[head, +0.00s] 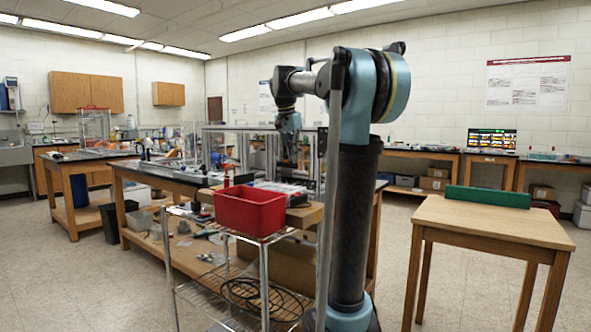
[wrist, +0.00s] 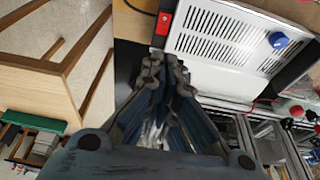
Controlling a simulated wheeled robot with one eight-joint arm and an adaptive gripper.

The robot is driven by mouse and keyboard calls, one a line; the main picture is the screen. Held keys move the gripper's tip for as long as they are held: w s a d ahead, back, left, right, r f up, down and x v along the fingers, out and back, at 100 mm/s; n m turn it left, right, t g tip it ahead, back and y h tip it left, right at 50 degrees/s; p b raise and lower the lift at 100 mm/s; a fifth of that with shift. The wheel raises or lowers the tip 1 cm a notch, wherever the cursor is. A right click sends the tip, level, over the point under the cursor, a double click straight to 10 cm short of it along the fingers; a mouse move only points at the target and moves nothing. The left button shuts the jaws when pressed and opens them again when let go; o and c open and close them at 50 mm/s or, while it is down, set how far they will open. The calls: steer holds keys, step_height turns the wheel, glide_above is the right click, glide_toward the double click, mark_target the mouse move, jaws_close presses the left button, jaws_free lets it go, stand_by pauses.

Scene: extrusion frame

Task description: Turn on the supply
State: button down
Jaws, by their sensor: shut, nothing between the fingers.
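The supply (wrist: 225,50) is a white box with rows of vent slots, in the upper right of the wrist view. A blue knob (wrist: 278,40) shows on its right part. A small red switch (wrist: 164,22) with a white mark is at its upper left edge. My gripper (wrist: 165,62) is shut and empty, its fingertips close to the box's left edge and below the switch in the picture. I cannot tell whether they touch anything. In the head view my arm reaches over the bench, and my fingertips cannot be made out there.
A red bin (head: 250,211) stands on a wire cart in front of the bench. A wooden table (head: 490,222) with a green block (head: 488,197) stands at right. Red and black knobs (wrist: 296,111) and metal frame bars lie at the right of the wrist view. Floor between bench and table is open.

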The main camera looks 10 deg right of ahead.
glide_toward(300, 195)
steer(key=x, duration=0.5)
steer(key=shift+w+d, duration=0.2)
steer(key=shift+a+f, duration=0.1)
steer(key=shift+a, duration=0.05)
